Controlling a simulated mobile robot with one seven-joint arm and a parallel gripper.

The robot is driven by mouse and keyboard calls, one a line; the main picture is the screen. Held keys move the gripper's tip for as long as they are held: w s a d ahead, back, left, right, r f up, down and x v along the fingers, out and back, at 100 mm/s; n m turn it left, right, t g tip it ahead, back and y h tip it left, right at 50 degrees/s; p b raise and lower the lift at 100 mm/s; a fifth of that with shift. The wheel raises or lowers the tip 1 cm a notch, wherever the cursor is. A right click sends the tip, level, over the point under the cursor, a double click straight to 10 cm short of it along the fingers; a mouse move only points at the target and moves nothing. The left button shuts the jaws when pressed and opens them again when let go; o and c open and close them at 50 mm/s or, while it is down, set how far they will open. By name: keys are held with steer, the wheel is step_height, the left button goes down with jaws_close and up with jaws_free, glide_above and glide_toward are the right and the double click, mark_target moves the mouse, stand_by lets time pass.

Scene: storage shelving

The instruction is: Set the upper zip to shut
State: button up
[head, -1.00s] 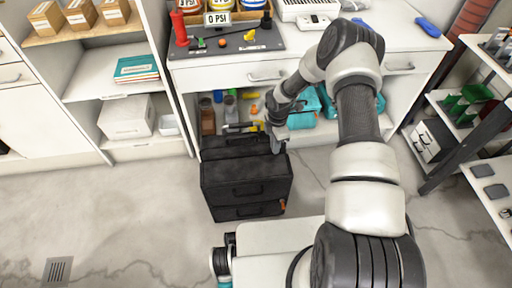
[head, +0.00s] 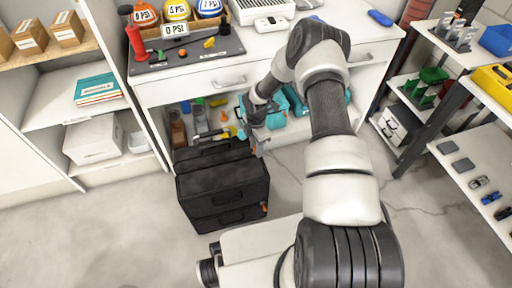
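A black soft case (head: 222,185) stands on the floor in front of the white workbench. Its front shows two stacked sections with handles, and a small orange tab (head: 264,207) sits at the lower right of the front. I cannot make out an upper zip pull or whether the upper zip is open. My gripper (head: 258,148) hangs at the right rear edge of the case, beside its top. Its fingers are small and partly hidden, so I cannot tell whether they are open or touch the case.
The workbench (head: 285,77) stands behind, with teal bags (head: 275,112) and loose items on its lower shelf. A shelf rack (head: 465,150) is at the right, and a white shelf unit (head: 60,105) at the left. The floor left of the case is clear.

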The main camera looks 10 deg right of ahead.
steer(key=shift+r, duration=0.1)
step_height(320, 180, up, 17)
steer(key=p, duration=0.4)
steer(key=shift+r, duration=0.15)
steer(key=shift+r, duration=0.1)
steer(key=s+r+m+t+h, duration=0.1)
steer(key=s+r+m, duration=0.35)
steer(key=r, duration=0.85)
steer(key=s+r+m+t+h, duration=0.1)
steer(key=s+r+m, duration=0.35)
steer(key=r, duration=0.85)
steer(key=s+a+r+m+t+y, duration=0.1)
steer(key=s+r+m+t, duration=0.1)
steer(key=s+r+m, duration=0.6)
steer(key=s+a+r+m+t+y, duration=0.1)
steer(key=s+r+m+t, duration=0.15)
steer(key=s, duration=0.85)
step_height(320, 180, up, 21)
steer(key=m+p, duration=0.1)
steer(key=p, duration=2)
steer(key=shift+s+a+g, duration=0.2)
steer(key=shift+s+g, duration=0.15)
steer(key=shift+g, duration=0.1)
